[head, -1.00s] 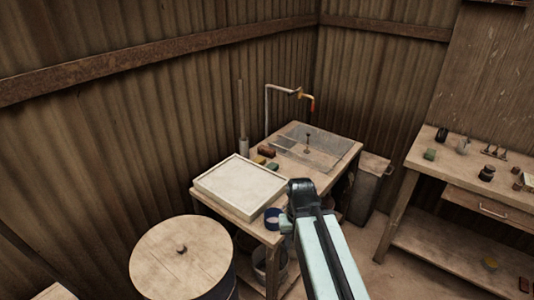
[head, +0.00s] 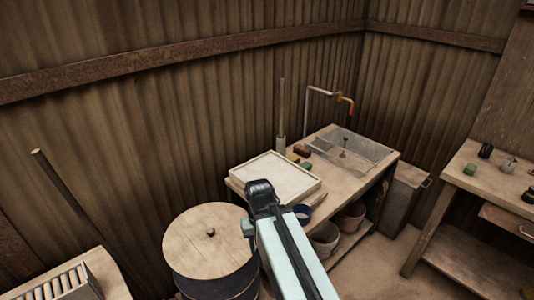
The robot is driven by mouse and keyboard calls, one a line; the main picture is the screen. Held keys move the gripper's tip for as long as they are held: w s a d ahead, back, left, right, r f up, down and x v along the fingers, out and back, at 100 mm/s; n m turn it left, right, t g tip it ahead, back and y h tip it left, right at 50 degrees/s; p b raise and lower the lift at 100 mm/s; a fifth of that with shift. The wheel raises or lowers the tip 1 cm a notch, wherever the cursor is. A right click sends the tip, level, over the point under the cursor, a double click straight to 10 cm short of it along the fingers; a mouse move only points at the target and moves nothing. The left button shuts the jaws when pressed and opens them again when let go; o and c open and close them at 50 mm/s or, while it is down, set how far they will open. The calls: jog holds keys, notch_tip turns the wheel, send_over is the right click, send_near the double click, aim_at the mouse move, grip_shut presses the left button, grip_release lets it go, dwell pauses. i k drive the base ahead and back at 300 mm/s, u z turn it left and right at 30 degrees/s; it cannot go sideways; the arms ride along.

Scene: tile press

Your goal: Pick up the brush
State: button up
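I cannot make out a brush for certain in the head view. A small thin item (head: 319,199) lies at the front edge of the wooden sink table (head: 345,187), right of a pale shallow tray (head: 275,178), too small to identify. Small dark red and green blocks (head: 301,150) sit behind the tray. My arm reaches up from the bottom middle, its dark end in front of the tray's near corner. Only a small pale green part of my gripper (head: 248,228) shows beside it, over the drum's right edge. Its fingers are not clear.
A round wooden-topped drum (head: 205,240) stands left of my arm. A slatted rack (head: 55,283) is at the lower left. Buckets (head: 325,238) stand under the sink table. A workbench (head: 480,180) with small items is at right. Floor between the tables is clear.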

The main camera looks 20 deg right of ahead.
aim_at(305, 152)
jog(key=u, duration=2.8)
jog(key=k, duration=1.75)
jog(key=z, duration=1.8)
jog(key=i, duration=1.2)
jog(key=u, duration=0.05)
